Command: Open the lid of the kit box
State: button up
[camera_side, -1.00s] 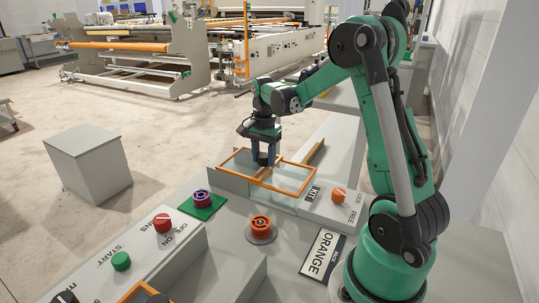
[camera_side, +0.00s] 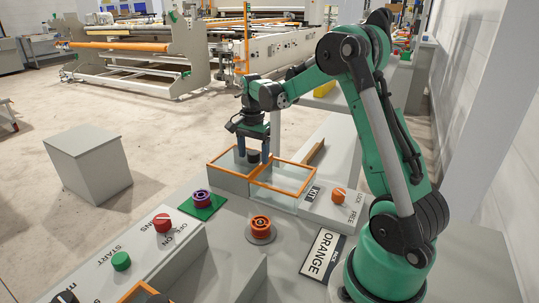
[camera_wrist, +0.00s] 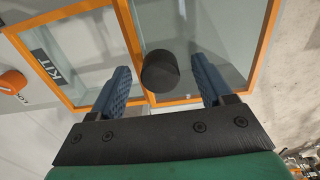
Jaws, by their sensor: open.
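The kit box (camera_side: 275,201) is pale with an orange rim, beside a KIT label (camera_side: 313,194). Its orange-framed clear lid (camera_side: 221,155) lies over the left part, and the right part shows open inside. A black round knob (camera_side: 253,156) stands on the lid; it also shows in the wrist view (camera_wrist: 160,72). My gripper (camera_side: 253,151) is open, with its two blue fingers on either side of the knob. In the wrist view, gaps show between the knob and both fingers of my gripper (camera_wrist: 161,70). Whether anything lies inside the box is unclear.
An orange dial (camera_side: 338,195) marked LOCK and FREE sits right of the box. An orange spool (camera_side: 261,227), a purple ring on a green pad (camera_side: 202,200) and an ORANGE sign (camera_side: 323,253) are in front. A red dial (camera_side: 161,221) and green button (camera_side: 121,261) sit left.

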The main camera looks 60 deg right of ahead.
jog(key=shift+r, duration=2.65)
jog(key=shift+a+r, duration=0.15)
jog(key=shift+a, duration=0.15)
jog(key=s+a+n+t, duration=0.3)
jog(key=s+a+n, duration=0.1)
jog(key=a+n, duration=0.5)
jog(key=s+a+r+n+t, duration=0.1)
jog(key=s+a+n+t, duration=0.2)
jog(key=a+n, duration=0.6)
jog(key=shift+s+a+t, duration=0.35)
jog(key=shift+a+t, duration=0.25)
jog(key=shift+a, duration=0.1)
